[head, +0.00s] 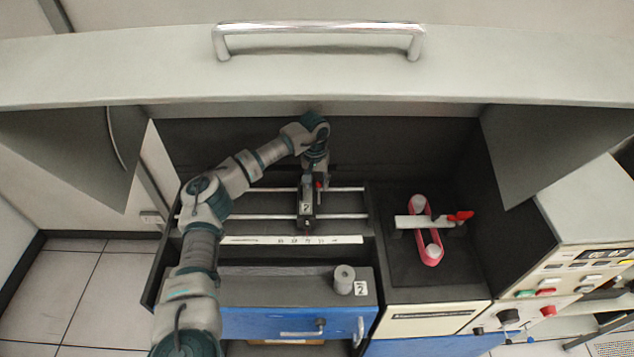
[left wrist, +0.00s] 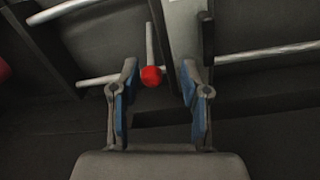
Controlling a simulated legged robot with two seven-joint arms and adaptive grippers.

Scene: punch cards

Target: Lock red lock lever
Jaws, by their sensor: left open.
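A lever with a red ball knob (left wrist: 152,76) and a thin metal stem shows in the left wrist view. In the head view the small red knob (head: 319,185) is at the back of a black carriage (head: 305,208) on two metal rails. My left gripper (left wrist: 160,82) is open, with the knob between its two blue-padded fingers, nearer the left one; I see no grip on it. In the head view my left gripper (head: 317,176) points down at the carriage, its fingers partly hidden. My right gripper is not in view.
A red-handled clamp (head: 460,216) crosses a pink-red loop (head: 431,247) on the right black panel. A grey cylinder (head: 344,278) stands on the front ledge. A raised cover with a metal handle (head: 318,28) spans the top. Control buttons (head: 548,292) are at right.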

